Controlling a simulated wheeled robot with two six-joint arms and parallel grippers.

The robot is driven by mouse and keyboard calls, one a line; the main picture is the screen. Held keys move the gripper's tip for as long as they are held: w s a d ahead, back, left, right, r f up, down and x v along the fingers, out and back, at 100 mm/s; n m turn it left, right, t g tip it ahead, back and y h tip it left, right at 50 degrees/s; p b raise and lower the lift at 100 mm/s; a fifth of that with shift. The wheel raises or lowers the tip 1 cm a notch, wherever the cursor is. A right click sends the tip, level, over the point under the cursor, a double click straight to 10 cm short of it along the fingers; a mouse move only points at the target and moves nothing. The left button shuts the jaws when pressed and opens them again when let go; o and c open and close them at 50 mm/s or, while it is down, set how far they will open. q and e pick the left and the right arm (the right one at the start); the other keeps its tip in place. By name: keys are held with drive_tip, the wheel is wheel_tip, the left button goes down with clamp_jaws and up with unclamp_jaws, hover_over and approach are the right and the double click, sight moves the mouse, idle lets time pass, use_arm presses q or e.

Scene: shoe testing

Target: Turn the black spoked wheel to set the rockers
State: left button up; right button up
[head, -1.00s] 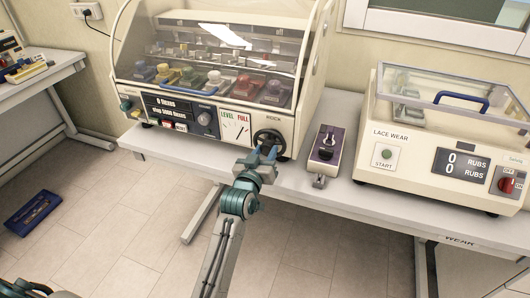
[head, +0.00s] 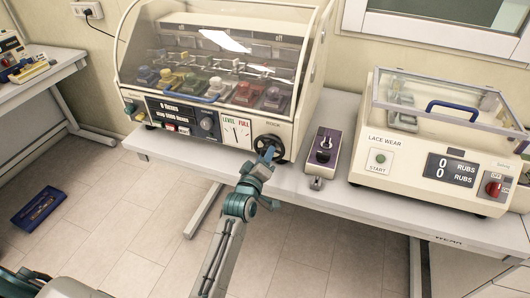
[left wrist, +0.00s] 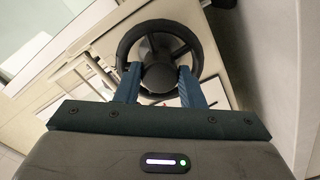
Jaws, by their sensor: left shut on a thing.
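The black spoked wheel (head: 268,141) sits at the lower right of the cream machine's front (head: 150,107), under the label ROCK. My left gripper (head: 266,156) is at the wheel, shut on its lower part. In the left wrist view, the wheel's rim (left wrist: 160,25) and hub face me, and the two blue fingers (left wrist: 160,88) reach onto its lower half. A gauge (head: 236,130) marked LEVEL and FULL is left of the wheel. Several coloured shoes stand in a row behind the machine's clear cover. The rockers are hard to make out there. My right gripper is out of view.
A purple-topped device (head: 324,147) stands right of the machine. The LACE WEAR machine (head: 410,160) with a clear lid stands farther right on the same table (head: 330,190). A blue tray (head: 39,207) lies on the floor at left.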

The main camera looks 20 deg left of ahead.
use_arm(q)
drive_tip(key=shift+r+n+p, duration=0.1)
drive_tip(key=shift+n+p, duration=0.4)
drive_tip(key=shift+n, duration=0.3)
drive_tip(key=o, duration=1)
